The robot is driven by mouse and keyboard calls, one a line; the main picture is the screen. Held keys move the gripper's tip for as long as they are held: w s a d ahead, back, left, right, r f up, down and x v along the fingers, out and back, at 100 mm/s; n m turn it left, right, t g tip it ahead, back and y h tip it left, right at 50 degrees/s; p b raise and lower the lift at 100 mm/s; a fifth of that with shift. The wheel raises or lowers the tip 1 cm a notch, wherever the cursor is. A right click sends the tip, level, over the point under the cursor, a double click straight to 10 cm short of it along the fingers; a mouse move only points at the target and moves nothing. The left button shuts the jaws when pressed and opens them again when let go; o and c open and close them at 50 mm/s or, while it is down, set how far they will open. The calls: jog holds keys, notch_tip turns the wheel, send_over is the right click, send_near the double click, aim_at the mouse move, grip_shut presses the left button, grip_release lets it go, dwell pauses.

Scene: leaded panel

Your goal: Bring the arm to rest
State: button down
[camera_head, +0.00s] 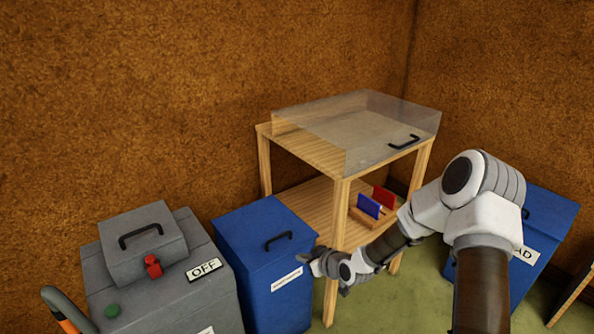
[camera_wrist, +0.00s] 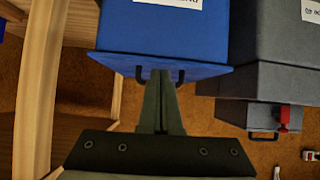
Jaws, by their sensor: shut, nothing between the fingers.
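My gripper (camera_head: 305,259) is shut and empty. In the head view its tip is over the right edge of the blue bin (camera_head: 285,300), a little right of and below the black handle (camera_head: 278,241) on the lid. In the wrist view the closed fingers (camera_wrist: 160,78) reach toward that handle and hide its middle; I cannot tell how wide the gap is. My arm comes in from the right and is bent, with the forearm in front of the wooden table's (camera_head: 340,230) lower right.
A grey box (camera_head: 165,285) with a red switch (camera_head: 153,266) and an "OFF" label (camera_head: 204,269) stands left. A clear cover (camera_head: 360,125) sits on the table. Blue and red panels (camera_head: 369,206) stand in a rack on its shelf. Another blue bin (camera_head: 548,215) is behind my arm.

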jog(key=s+d+r+m+g+h, duration=0.1)
jog(key=s+d+r+h, duration=0.3)
jog(key=r, duration=0.7)
jog(key=s+d+r+m+g+h, duration=0.1)
jog(key=s+d+r+h, duration=0.2)
jog(key=s+d+r, duration=0.6)
jog(key=s+a+r+m+g, duration=0.1)
jog(key=s+r+m, duration=0.2)
jog(key=s+r, duration=0.5)
jog(key=s+r+m, duration=0.2)
jog(key=s+r, duration=0.2)
jog(key=s, duration=0.9)
notch_tip(320, 180, up, 23)
jog(key=p, duration=2.3)
jog(key=shift+m, duration=0.3)
jog(key=shift+a+r, duration=0.1)
